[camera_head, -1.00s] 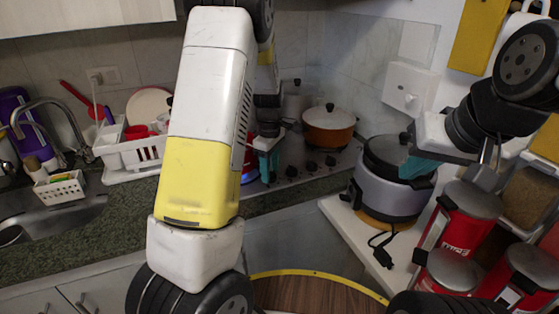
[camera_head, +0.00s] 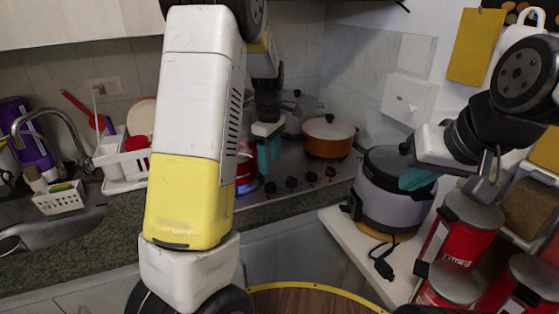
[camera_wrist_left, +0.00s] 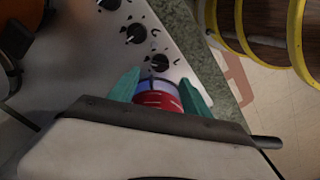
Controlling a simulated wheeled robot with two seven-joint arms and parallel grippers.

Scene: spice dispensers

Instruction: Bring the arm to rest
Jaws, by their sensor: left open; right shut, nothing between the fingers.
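My left gripper (camera_head: 268,152) hangs over the stove edge, left of the orange pot, its teal fingers pointing down. In the left wrist view its fingers (camera_wrist_left: 160,92) are apart, with a red and blue object (camera_wrist_left: 157,97) showing between them; I cannot tell whether they touch it. A red object (camera_head: 245,165) also shows beside the gripper in the head view, partly hidden by my left arm. My right gripper (camera_head: 418,178) is at the right, in front of the grey cooker, with its teal fingertips together and empty.
The orange pot (camera_head: 328,136) stands on the stove (camera_head: 300,182). The grey cooker (camera_head: 392,195) and several red dispensers (camera_head: 462,230) crowd the right side. A dish rack (camera_head: 122,165) and sink (camera_head: 60,222) are at the left. A round wooden surface (camera_head: 310,300) lies at the bottom.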

